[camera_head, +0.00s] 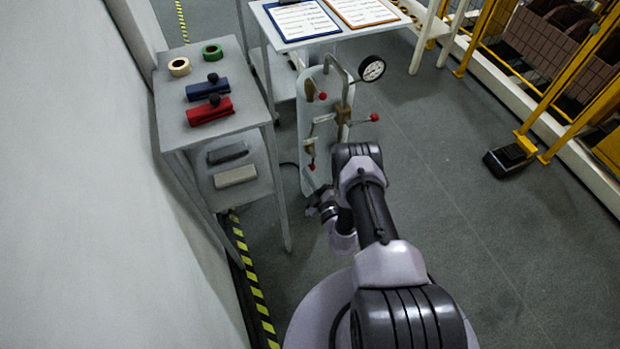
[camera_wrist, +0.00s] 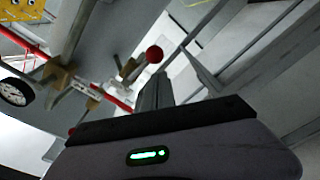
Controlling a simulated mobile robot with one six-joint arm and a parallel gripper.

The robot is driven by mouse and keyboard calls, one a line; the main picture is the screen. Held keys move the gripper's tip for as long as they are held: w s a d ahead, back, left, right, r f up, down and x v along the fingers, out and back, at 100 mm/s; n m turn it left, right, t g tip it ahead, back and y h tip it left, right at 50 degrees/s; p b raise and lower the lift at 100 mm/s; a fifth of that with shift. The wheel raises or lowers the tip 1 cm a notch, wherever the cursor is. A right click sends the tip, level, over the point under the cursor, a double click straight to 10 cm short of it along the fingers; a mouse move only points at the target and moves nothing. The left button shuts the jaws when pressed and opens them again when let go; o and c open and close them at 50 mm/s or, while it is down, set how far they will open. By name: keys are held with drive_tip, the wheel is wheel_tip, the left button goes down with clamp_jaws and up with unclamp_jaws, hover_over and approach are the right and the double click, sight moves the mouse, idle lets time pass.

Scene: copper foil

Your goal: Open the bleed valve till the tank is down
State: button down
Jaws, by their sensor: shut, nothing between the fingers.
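A pale upright panel (camera_head: 318,135) carries brass pipe fittings and several levers with red ball knobs. One red knob (camera_head: 323,96) is near the top, one (camera_head: 374,117) sticks out to the right on a lever, and one (camera_head: 312,166) is low down. A round white-faced gauge (camera_head: 372,68) sits at the upper right; in the wrist view a gauge (camera_wrist: 16,92) shows at the left. I cannot tell which lever is the bleed valve. My gripper (camera_head: 318,203) is low by the panel's foot, shut and empty. In the wrist view a red knob (camera_wrist: 155,54) appears just beyond its fingers (camera_wrist: 158,85). The gauge reading is too small to tell.
A grey shelf table (camera_head: 235,128) with tape rolls and red and blue objects stands left of the panel. A table with clipboards (camera_head: 300,20) is behind. Yellow railing (camera_head: 550,95) is at the right. The floor right of the panel is clear.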

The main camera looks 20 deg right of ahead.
drive_tip(key=shift+w+d+f, duration=0.15)
drive_tip(key=shift+d+f, duration=0.05)
drive_tip(key=shift+d, duration=0.15)
drive_tip(key=shift+d+f+n+b, duration=0.35)
drive_tip(key=shift+d+n+b, duration=0.3)
drive_tip(key=shift+n+b, duration=0.5)
